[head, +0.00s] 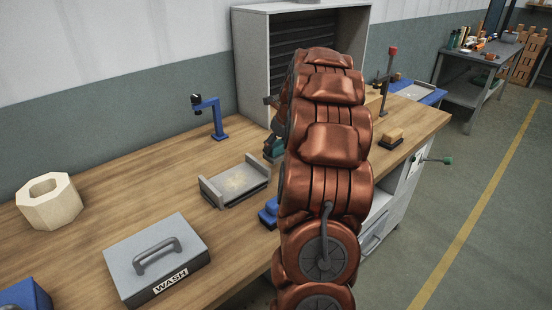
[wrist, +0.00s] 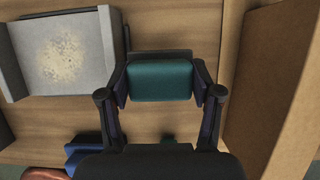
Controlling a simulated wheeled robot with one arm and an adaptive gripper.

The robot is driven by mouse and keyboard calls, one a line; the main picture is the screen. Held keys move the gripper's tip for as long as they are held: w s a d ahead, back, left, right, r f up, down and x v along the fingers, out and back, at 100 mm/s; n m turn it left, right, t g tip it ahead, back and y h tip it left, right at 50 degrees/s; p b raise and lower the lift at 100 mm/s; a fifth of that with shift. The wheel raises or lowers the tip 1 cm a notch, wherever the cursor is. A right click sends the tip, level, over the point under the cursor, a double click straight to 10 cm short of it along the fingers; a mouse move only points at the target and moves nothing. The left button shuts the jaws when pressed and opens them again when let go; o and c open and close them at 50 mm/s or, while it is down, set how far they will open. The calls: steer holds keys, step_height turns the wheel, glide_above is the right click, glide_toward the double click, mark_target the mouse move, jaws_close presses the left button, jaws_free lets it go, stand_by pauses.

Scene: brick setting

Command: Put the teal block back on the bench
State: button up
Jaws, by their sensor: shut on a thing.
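The teal block (wrist: 160,80) sits between the two fingers of my gripper (wrist: 160,84) in the wrist view. The gripper is shut on it, with a finger at each side. In the head view my arm covers most of the gripper; a bit of teal (head: 274,147) shows at the arm's left edge. The wooden bench (head: 120,185) lies under the block. I cannot tell whether the block touches the bench top or hangs just above it.
A grey tray (head: 237,185) with crumbs is left of the block; it also shows in the wrist view (wrist: 20,72). A brown panel (wrist: 280,75) stands close on the right. A blue object (head: 268,212) is near the front edge. A grey WASH box (head: 190,262) is front left.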

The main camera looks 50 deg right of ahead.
mark_target(277, 158)
step_height(277, 158, down, 5)
steer(key=shift+f+p, duration=0.1)
steer(key=shift+p, duration=0.25)
steer(key=o, duration=0.8)
